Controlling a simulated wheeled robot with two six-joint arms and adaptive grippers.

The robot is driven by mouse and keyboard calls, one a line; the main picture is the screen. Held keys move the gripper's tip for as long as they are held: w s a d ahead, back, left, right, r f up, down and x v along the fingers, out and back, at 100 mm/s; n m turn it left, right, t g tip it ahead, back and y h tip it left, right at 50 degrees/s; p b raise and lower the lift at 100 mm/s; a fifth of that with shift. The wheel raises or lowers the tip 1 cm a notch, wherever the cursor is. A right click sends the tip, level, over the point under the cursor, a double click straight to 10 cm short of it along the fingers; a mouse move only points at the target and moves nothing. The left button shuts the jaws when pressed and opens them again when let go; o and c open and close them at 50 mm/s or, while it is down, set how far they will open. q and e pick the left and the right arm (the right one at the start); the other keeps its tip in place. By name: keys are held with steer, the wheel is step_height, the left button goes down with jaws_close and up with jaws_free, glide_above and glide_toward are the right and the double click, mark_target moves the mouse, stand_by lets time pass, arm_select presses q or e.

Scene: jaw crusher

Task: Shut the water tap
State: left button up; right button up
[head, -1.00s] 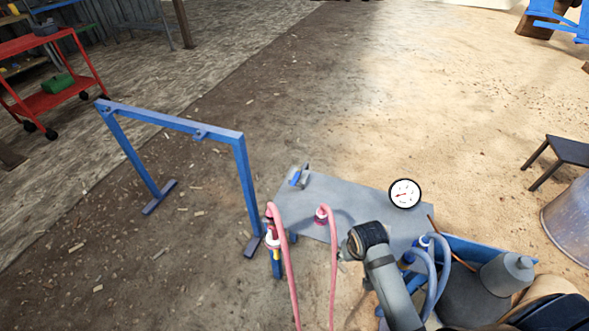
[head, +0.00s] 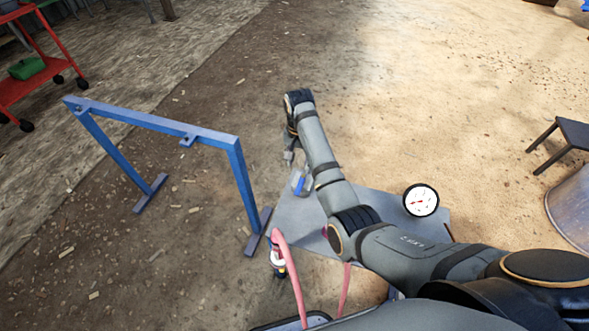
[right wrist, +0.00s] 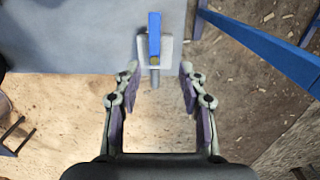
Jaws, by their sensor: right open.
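The water tap, with a blue lever (head: 300,183), is at the far left corner of the grey panel (head: 290,215). In the right wrist view the blue lever (right wrist: 154,35) points up the picture from a brass-coloured nut, over a pale square plate (right wrist: 168,50). A short grey pipe stub sticks out below it, in line with the lever. My right gripper (head: 289,157) is just beyond the tap in the head view. In the right wrist view the gripper (right wrist: 158,74) is open and empty, its fingertips on either side of the stub and apart from it. My left gripper is not in view.
A blue frame (head: 160,118) stands on the ground left of the panel. A round gauge (head: 420,200) is at the panel's right side. The ground beyond the tap is clear.

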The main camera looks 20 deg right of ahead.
mark_target(300, 186)
steer(key=f, duration=0.2)
steer(key=s+f, duration=0.1)
steer(key=f, duration=0.5)
steer(key=shift+s+f+b, duration=0.2)
steer(key=shift+s+b, duration=0.15)
steer(key=shift+b, duration=0.05)
steer(key=shift+s+f, duration=0.2)
steer(key=shift+f, duration=0.3)
steer(key=shift+w+f, duration=0.2)
jaws_close()
